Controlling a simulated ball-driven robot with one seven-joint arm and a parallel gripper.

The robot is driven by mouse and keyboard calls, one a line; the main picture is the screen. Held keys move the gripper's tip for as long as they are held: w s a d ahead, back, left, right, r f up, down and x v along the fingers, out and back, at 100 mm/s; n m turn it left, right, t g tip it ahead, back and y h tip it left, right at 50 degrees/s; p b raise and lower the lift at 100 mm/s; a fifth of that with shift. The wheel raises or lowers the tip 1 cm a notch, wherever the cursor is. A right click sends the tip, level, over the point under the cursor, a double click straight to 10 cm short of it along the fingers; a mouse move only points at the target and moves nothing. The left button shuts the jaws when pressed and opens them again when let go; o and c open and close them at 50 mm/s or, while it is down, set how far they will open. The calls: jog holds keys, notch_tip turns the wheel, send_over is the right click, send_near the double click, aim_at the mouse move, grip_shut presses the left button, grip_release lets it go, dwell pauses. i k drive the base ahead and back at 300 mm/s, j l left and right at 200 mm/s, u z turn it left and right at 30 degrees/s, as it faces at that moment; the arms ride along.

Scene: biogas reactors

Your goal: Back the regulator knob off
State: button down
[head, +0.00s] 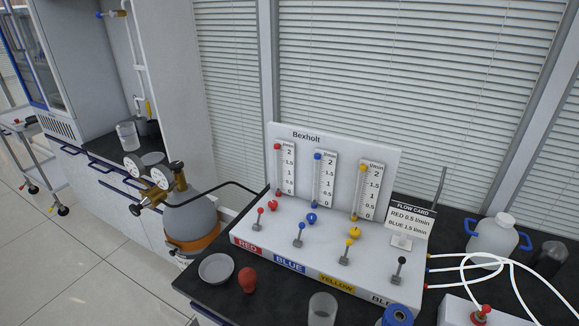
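A brass regulator (157,193) with two white round gauges (160,177) sits on top of a grey gas cylinder (190,222) at the left of the bench. A small dark knob (136,209) sticks out at the regulator's lower left; it looks like the regulator knob. Its turn position cannot be told. A brass cylinder valve (178,178) stands behind the regulator. A dark hose runs from the regulator side toward the Bexholt panel (345,150). My gripper is not in this view.
An orange band (193,243) circles the cylinder. The dark bench (255,290) holds a grey dish (216,268), a red bulb-shaped object (247,279), a clear beaker (322,310), a flow card (409,217) and a white jug (492,238). Open tiled floor (75,255) lies left.

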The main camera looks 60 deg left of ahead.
aim_at(135, 210)
jog(key=u, duration=2.3)
